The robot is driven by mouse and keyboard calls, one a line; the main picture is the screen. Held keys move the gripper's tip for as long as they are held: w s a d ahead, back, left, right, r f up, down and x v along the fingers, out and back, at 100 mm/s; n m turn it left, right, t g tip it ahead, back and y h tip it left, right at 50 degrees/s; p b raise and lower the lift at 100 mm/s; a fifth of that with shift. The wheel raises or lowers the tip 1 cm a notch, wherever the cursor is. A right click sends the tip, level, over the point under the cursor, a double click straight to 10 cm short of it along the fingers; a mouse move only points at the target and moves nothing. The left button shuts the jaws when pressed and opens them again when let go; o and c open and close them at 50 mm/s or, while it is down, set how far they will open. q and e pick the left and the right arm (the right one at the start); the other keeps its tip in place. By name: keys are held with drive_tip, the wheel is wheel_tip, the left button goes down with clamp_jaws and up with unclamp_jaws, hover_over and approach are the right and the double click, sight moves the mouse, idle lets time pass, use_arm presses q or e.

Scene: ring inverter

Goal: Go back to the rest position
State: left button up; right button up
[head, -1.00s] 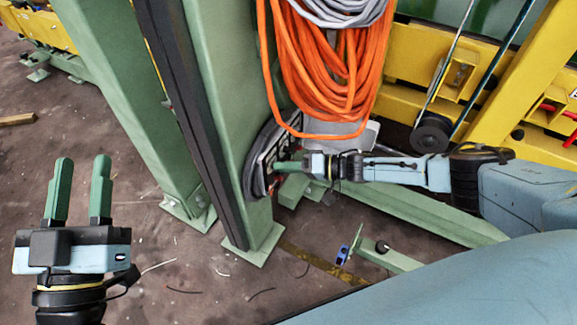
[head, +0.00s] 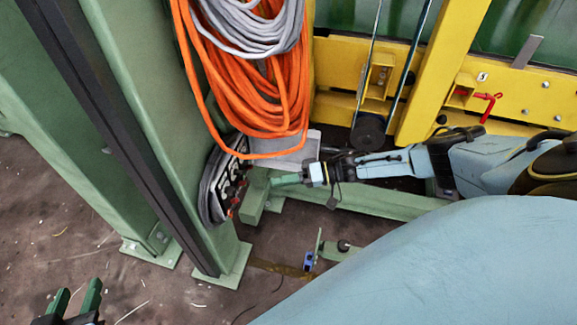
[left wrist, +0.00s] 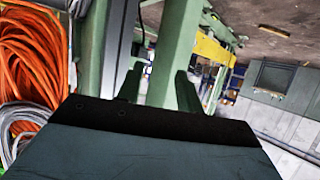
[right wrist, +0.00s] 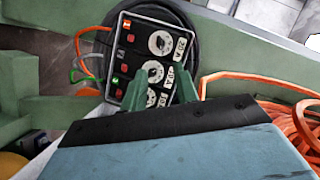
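My left gripper (head: 76,294) is low at the left edge of the head view, cut off by the bottom edge. Its two green fingers are apart with nothing between them, as the left wrist view (left wrist: 158,88) also shows. My right gripper (head: 272,180) is in the middle of the head view, a little right of the control panel (head: 232,182) on the green post. In the right wrist view (right wrist: 161,92) its fingers stand apart in front of the panel's knobs (right wrist: 155,60), with nothing seen held. Whether a fingertip touches the panel is hard to tell.
Orange hose (head: 245,95) and grey cable (head: 250,22) hang on the green post (head: 150,110), above my right gripper. A green floor beam (head: 375,203) runs below my right arm. Yellow framework (head: 435,75) stands behind it. Brown floor (head: 60,215) is open at left.

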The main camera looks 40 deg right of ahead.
use_arm(q)
drive_tip(key=shift+s+a+f+g, duration=0.2)
drive_tip(key=shift+s+f+g, duration=0.1)
drive_tip(key=shift+f+g, duration=0.15)
use_arm(e)
drive_tip(key=shift+s+d+r, duration=0.1)
drive_tip(key=shift+s+d, duration=0.3)
drive_tip(key=shift+d, duration=0.2)
